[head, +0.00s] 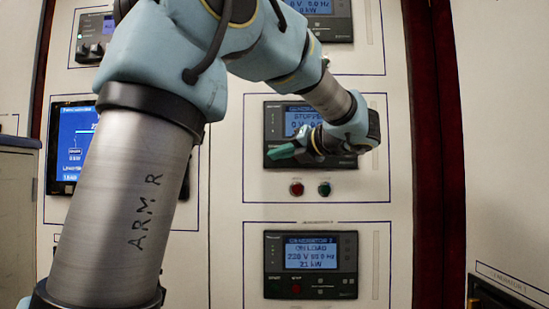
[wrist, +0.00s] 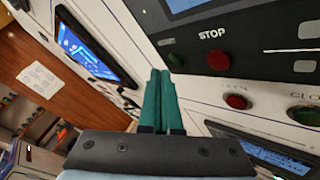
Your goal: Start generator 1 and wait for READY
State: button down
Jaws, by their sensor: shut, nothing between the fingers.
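The middle generator panel (head: 268,136) shows "STOPPED" and 0 V on its blue screen (head: 301,117); its title is too blurred to read. My gripper (head: 284,152) is in front of this panel's lower left, and my wrist covers its lower right. In the wrist view my gripper's green fingers (wrist: 160,82) are shut together and empty. Their tips are at the lower edge of a black panel (wrist: 262,62) with a red button (wrist: 219,59) by the word STOP. No start button is clearly visible.
Below the panel are a red button (head: 296,189) and a green button (head: 324,189). The lower panel (head: 310,265) reads generator 2, on load, 21 kW. Another generator panel (head: 330,28) is above. A blue-screened panel (head: 75,140) stands left, partly behind my arm.

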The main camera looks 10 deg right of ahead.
jog(key=shift+w, duration=0.1)
dwell(0.7)
jog(key=shift+w+p, duration=0.35)
jog(key=shift+p, duration=0.2)
jog(key=shift+w+d+p, duration=0.15)
jog(key=shift+w+p, duration=0.25)
dwell(0.5)
jog(key=shift+s, duration=0.15)
jog(key=shift+s+a, duration=0.2)
jog(key=shift+s, duration=0.5)
jog(key=shift+s, duration=0.1)
jog(key=s, duration=0.2)
jog(key=s+a, duration=0.1)
jog(key=s, duration=0.1)
jog(key=shift+s, duration=0.35)
